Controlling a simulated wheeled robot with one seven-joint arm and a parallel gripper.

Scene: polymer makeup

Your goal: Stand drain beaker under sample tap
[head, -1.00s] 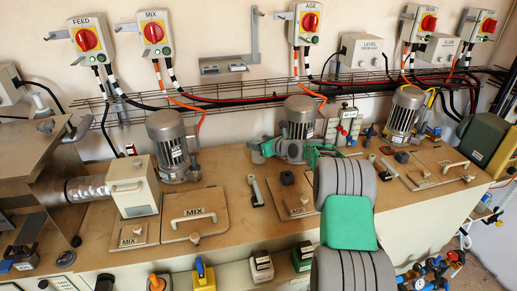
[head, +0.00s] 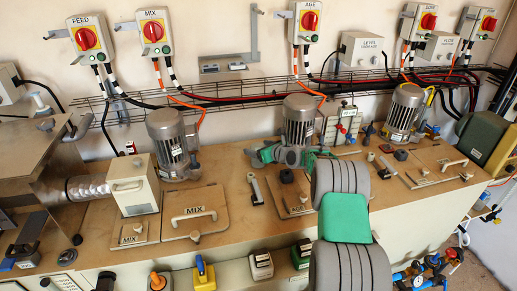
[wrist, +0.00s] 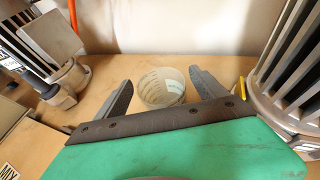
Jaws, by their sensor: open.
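In the wrist view a translucent beaker (wrist: 162,88) with printed markings stands on the wooden bench top. My gripper (wrist: 160,77) is open, with one dark finger to each side of the beaker and small gaps visible. In the head view my gripper (head: 262,154) is low over the bench, just left of the middle motor, and the beaker cannot be made out there. I cannot tell which tap is the sample tap.
The middle finned motor (head: 299,120) is close on the gripper's right, and another motor (head: 171,143) stands further left. A MIX lid (head: 194,212) with a handle lies in front. A wire cable tray (head: 230,91) runs along the wall. Blue-handled valves (head: 420,280) are at lower right.

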